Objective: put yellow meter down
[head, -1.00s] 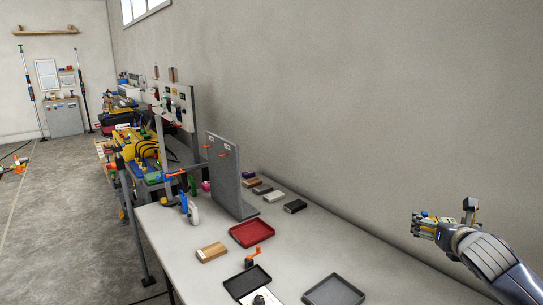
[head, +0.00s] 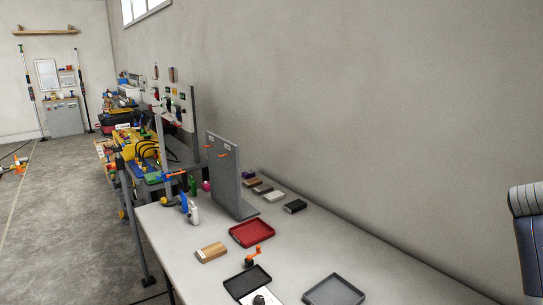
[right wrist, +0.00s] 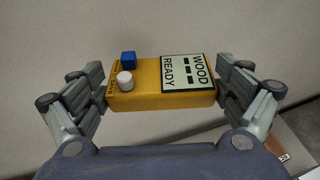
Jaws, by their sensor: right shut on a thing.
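The yellow meter (right wrist: 145,97) is a yellow box with a pale screen reading "WOOD" and "READY", a blue button and a white knob. In the right wrist view my right gripper (right wrist: 162,95) is shut on it, with one finger pressed against each end. The meter is held up in front of a plain pale surface. In the head view only part of my right arm (head: 527,240) shows at the right edge; the gripper and meter are outside that view. My left gripper is not in view.
The grey table (head: 330,245) holds a red tray (head: 251,234), a grey tray (head: 334,291), a black tray (head: 247,282), a wooden block (head: 211,252), an orange-handled item (head: 252,255) and an upright grey panel (head: 228,175). Small blocks lie beside the panel. The table's right part looks clear.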

